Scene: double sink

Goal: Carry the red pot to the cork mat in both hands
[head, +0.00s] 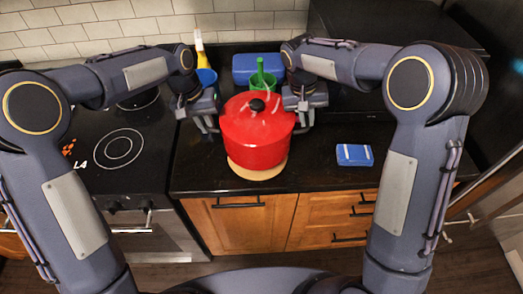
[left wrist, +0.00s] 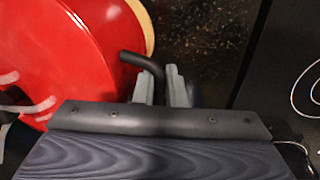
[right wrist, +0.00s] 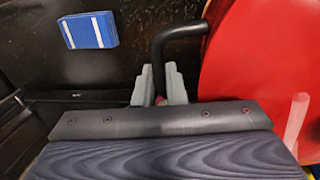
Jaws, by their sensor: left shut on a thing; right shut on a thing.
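The red pot (head: 257,139) has its lid on, with a black knob, and looks upright. It is over the cork mat (head: 258,172), whose front edge shows below it; I cannot tell whether the pot touches the mat. The mat's edge also shows in the left wrist view (left wrist: 143,22). My left gripper (head: 210,125) is shut on the pot's left black handle (left wrist: 143,62). My right gripper (head: 304,119) is shut on the pot's right black handle (right wrist: 172,40). Most of the mat is hidden under the pot.
A blue sponge-like block (head: 355,155) with white stripes lies to the right on the dark counter (head: 325,172). A green cup (head: 263,82), a blue box (head: 243,66), a blue bowl (head: 207,77) and a yellow bottle (head: 200,55) stand behind. A stovetop (head: 95,160) is left.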

